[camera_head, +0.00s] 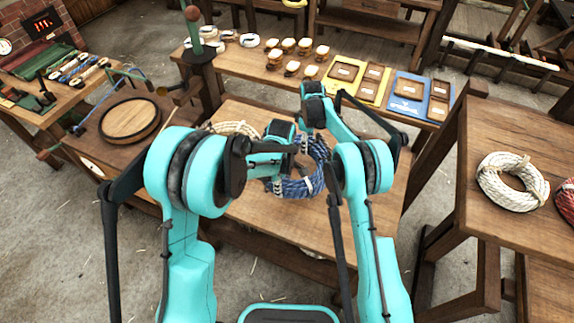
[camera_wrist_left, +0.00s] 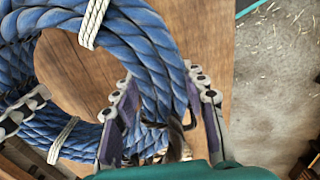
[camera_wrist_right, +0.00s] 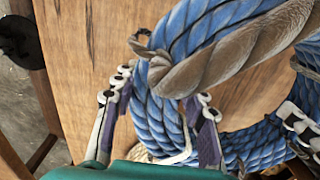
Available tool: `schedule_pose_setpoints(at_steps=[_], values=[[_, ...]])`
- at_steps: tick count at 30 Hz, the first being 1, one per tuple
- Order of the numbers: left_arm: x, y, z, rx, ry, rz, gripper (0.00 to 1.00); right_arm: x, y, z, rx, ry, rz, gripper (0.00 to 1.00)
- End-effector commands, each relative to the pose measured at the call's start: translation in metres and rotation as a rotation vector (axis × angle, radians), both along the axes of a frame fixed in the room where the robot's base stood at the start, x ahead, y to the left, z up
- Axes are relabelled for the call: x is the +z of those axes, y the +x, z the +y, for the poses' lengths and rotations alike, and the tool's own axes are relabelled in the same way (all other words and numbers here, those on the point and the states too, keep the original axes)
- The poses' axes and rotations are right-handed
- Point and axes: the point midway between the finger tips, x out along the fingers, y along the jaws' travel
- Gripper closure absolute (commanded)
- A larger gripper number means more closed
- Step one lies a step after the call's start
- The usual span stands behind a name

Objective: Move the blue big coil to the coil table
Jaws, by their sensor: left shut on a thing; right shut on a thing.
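The blue big coil (camera_head: 308,187) is a thick blue rope ring with white ties, over the middle wooden table (camera_head: 250,215). My left gripper (camera_head: 282,186) is shut on its near left part, and the left wrist view shows the blue strands (camera_wrist_left: 150,65) between the fingers. My right gripper (camera_head: 303,145) is shut on another part of the ring, with strands (camera_wrist_right: 160,115) between its fingers. I cannot tell whether the coil touches the tabletop. At right, a wooden table (camera_head: 500,140) bears a white coil (camera_head: 512,182) and a red coil (camera_head: 565,198).
A cream coil (camera_head: 233,129) lies beside the blue one, partly hidden by my arm. A long bench behind bears small spools (camera_head: 300,47), a yellow tray (camera_head: 358,80) and a blue tray (camera_head: 408,96). A round wooden disc (camera_head: 130,119) is at left. A floor gap separates the middle and right tables.

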Motion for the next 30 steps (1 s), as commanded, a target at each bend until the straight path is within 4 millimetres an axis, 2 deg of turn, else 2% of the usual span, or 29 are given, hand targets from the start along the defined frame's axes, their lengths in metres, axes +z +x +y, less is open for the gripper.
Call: schedule_pose_setpoints(at_steps=[3,20,30], values=[[-0.006,-0.001,0.0,0.0,0.0,0.001,1.0,-0.006,0.0,-0.001,0.0,0.0,-0.001,1.0],[-0.008,0.0,0.0,0.0,0.0,0.001,1.0,-0.008,0.0,0.0,0.0,0.0,-0.001,1.0],[-0.024,-0.001,0.0,0.0,0.0,0.001,1.0,-0.023,0.0,0.0,0.0,0.0,-0.001,1.0]])
